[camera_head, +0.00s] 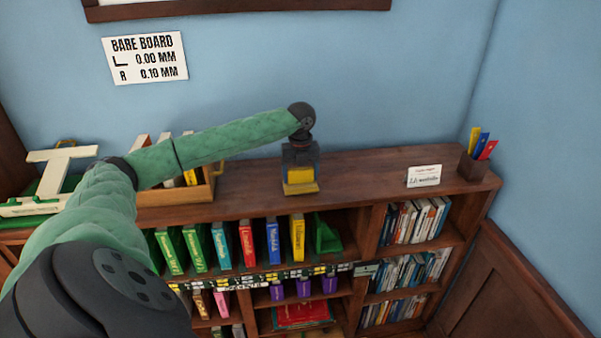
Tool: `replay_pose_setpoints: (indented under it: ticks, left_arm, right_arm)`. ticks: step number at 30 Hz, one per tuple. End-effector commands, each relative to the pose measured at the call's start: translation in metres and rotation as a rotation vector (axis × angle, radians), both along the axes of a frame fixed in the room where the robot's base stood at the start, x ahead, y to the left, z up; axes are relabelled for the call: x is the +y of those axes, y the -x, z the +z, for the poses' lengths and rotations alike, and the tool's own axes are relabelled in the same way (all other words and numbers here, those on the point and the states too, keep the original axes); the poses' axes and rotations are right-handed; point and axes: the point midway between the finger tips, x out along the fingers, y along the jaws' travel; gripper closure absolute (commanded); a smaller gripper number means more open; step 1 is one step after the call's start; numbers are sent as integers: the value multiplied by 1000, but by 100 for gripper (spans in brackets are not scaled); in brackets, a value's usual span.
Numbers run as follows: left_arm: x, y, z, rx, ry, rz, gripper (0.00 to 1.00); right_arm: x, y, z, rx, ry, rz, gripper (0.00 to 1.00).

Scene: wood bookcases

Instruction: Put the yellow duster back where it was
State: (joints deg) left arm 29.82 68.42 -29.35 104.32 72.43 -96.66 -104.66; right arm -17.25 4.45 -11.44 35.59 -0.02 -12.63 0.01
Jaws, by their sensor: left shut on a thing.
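My left arm reaches in from the left, and my left gripper (300,168) points down over the top of the wooden bookcase (355,180). It is shut on the yellow duster (300,187), whose yellow lower part shows below and between the dark fingers. The fingers hide the upper part of the duster. The duster is at the bookcase top, near its middle; I cannot tell whether it touches the wood. My right gripper is not in view.
A wooden tray (205,190) stands left of the duster, partly behind my arm. A white card (424,176) and a pen holder (473,166) stand at the right. The top between duster and card is clear. Colored books (247,243) fill the shelf below.

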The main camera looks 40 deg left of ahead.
Motion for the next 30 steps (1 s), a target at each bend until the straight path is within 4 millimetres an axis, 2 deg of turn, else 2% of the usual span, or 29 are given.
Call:
replay_pose_setpoints:
  ticks: [3,4,7,17,20,30]
  left_arm:
    - [0,0,-2,0,0,0,45]
    - [0,0,-2,0,0,0,20]
    - [0,0,-2,0,0,0,2]
    - [0,0,0,0,0,0,2]
    - [0,0,5,-1,1,1,2]
    - [0,-1,53,-4,0,0,2]
  right_arm:
    - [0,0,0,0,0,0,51]
    - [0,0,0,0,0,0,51]
    - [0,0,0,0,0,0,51]
    - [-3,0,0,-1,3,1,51]
    - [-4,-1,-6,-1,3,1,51]
    - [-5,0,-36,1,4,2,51]
